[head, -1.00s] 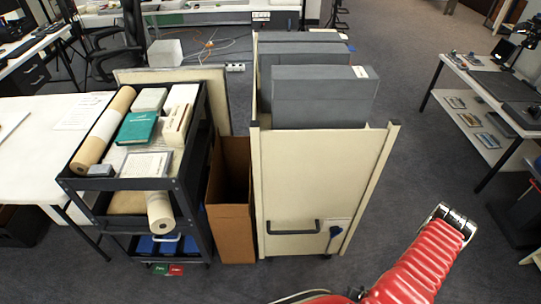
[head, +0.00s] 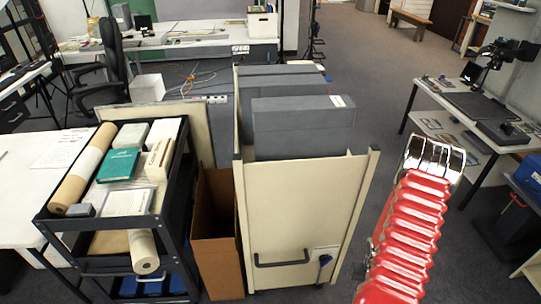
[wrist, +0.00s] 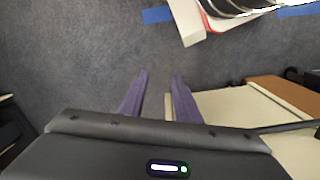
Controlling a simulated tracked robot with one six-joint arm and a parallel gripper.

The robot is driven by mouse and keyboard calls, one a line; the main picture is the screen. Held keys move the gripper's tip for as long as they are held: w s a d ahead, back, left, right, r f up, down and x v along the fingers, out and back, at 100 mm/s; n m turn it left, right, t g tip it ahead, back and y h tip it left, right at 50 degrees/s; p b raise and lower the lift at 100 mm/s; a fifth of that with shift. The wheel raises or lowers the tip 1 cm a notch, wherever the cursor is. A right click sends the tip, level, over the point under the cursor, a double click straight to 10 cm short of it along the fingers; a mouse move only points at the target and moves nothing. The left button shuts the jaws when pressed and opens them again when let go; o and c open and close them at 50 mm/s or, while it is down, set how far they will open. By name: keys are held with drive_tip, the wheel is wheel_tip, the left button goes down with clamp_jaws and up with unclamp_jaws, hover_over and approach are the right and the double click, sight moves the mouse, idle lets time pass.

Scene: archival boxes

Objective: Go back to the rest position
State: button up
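My gripper (wrist: 159,82) shows in the wrist view with its two purple fingers apart. Nothing is between them, only dark carpet behind. In the head view my red-sleeved arm stands at the lower right, beside the cream cart (head: 295,215), and my gripper is out of the picture. Grey archival boxes (head: 303,128) stand upright in the cream cart, away from my arm in the head view.
A black trolley (head: 120,264) with a rolled tube, a teal book (head: 119,165) and boxes is at the left. An open cardboard box (head: 218,268) stands between trolley and cart. A table (head: 470,105) with equipment is at the right. Carpet is open behind the cart.

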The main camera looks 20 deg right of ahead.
drive_tip(key=w+a+r, duration=0.2)
drive_tip(key=a+r, duration=0.2)
drive_tip(key=r, duration=0.4)
drive_tip(key=w+a+r+n+g, duration=0.1)
drive_tip(key=a+r, duration=0.2)
drive_tip(key=r, duration=0.6)
drive_tip(key=w+a+r, duration=0.2)
drive_tip(key=a+r, duration=0.2)
drive_tip(key=r, duration=0.4)
drive_tip(key=s+a+r+n+t, duration=0.1)
drive_tip(key=a+r+n+t, duration=0.2)
drive_tip(key=a+r, duration=0.8)
drive_tip(key=s+a+r+n+t, duration=0.1)
drive_tip(key=a+r+t, duration=0.3)
drive_tip(key=a+r, duration=0.8)
wheel_tip(320, 180, up, 5)
drive_tip(key=shift+s+a+f+n, duration=0.1)
drive_tip(key=shift+s+a+n, duration=0.15)
drive_tip(key=shift+n, duration=0.65)
